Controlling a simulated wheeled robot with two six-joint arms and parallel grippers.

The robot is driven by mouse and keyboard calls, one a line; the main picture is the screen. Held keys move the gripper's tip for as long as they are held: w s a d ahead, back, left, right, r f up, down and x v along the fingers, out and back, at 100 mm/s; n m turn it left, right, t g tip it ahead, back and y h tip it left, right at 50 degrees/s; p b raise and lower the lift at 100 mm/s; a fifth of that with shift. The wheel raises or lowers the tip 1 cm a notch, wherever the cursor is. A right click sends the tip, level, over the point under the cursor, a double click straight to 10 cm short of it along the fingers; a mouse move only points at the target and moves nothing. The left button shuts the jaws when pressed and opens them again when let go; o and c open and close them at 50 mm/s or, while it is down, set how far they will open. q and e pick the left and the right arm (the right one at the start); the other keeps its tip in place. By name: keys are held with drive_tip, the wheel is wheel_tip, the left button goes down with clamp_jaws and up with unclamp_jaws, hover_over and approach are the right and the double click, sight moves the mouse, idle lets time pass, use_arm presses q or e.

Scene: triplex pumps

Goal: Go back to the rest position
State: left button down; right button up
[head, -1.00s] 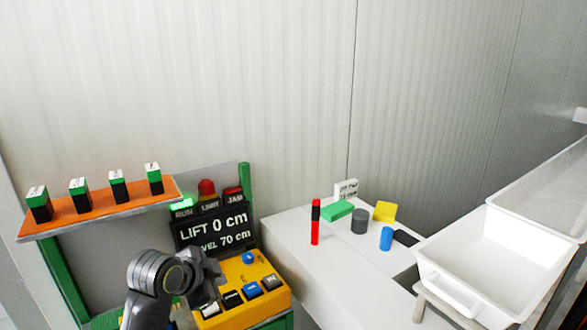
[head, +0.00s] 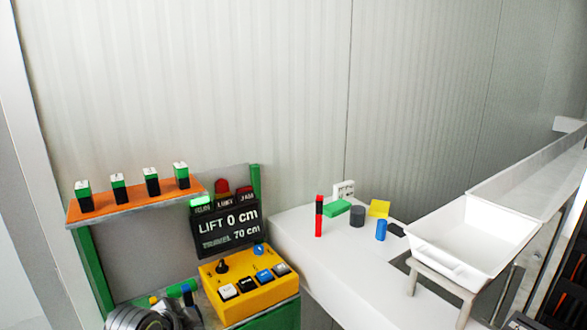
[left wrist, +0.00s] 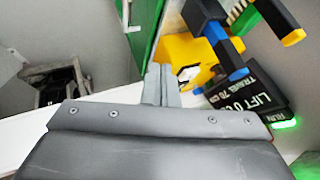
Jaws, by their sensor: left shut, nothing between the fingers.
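My left gripper (left wrist: 160,75) shows in the left wrist view with its fingers together and nothing between them. The yellow control box (left wrist: 188,58) appears beyond the fingertips, and a gap between them cannot be judged. In the head view only grey parts of my left arm show at the bottom left edge, left of the yellow control box (head: 248,291). The box carries white, blue and dark buttons and a black knob. Above it a black display (head: 228,232) reads LIFT 0 cm and TRAVEL 70 cm, with a green RUN lamp lit. My right gripper is not in view.
An orange shelf (head: 140,203) holds several green, white and black blocks. A white table (head: 330,268) carries a red-and-black stick (head: 319,217), a green block (head: 337,208), a grey cylinder (head: 357,216) and a blue cylinder (head: 381,230). A white bin (head: 470,243) stands right.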

use_arm(q)
drive_tip(key=s+a+f+n+g+y, duration=0.1)
drive_tip(key=s+a+f+n, duration=0.3)
drive_tip(key=s, duration=0.7)
drive_tip(key=s+a+f+n+g+y, duration=0.25)
drive_tip(key=s+f, duration=0.25)
drive_tip(key=s, duration=0.5)
drive_tip(key=s+a+f+n+g+y, duration=0.1)
drive_tip(key=s+a+f+n, duration=0.35)
drive_tip(key=s, duration=0.65)
wheel_tip(320, 180, down, 26)
drive_tip(key=g, duration=0.1)
drive_tip(key=s+f+g+h, duration=0.1)
drive_tip(key=s+f, duration=1.4)
drive_tip(key=shift+s+d, duration=0.25)
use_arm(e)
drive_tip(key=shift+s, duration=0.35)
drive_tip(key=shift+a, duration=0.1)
